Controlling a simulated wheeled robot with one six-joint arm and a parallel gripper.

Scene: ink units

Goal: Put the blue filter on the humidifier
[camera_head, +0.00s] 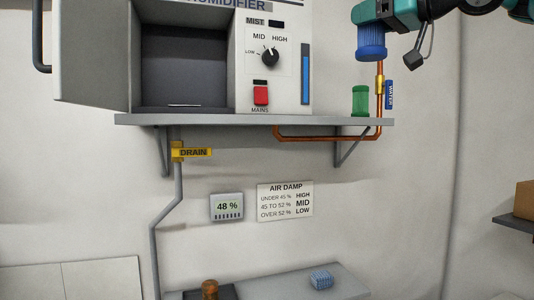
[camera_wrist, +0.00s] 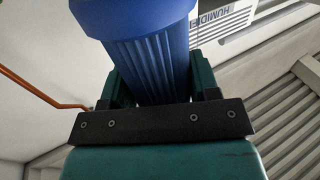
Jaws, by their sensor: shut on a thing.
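My gripper (camera_head: 370,12) is at the top right in the head view, shut on the blue filter (camera_head: 371,42). The filter is a ribbed blue cylinder and hangs upright below the jaws. It also fills the top middle of the wrist view (camera_wrist: 145,45), between the jaws. It is right of the humidifier (camera_head: 230,60) and above the right part of its shelf, apart from both. The humidifier is a white unit with an open dark bay (camera_head: 184,55), a MIST knob (camera_head: 270,55) and a red MAINS switch (camera_head: 260,93). Its top is out of the head view.
A green cylinder (camera_head: 360,100) stands on the shelf (camera_head: 210,119) below the filter, beside the copper pipe with its blue WATER tag (camera_head: 389,95). A yellow DRAIN tag (camera_head: 191,152), a 48 % meter (camera_head: 227,207) and an AIR DAMP card (camera_head: 285,201) are below. A lower bench (camera_head: 345,282) holds small items.

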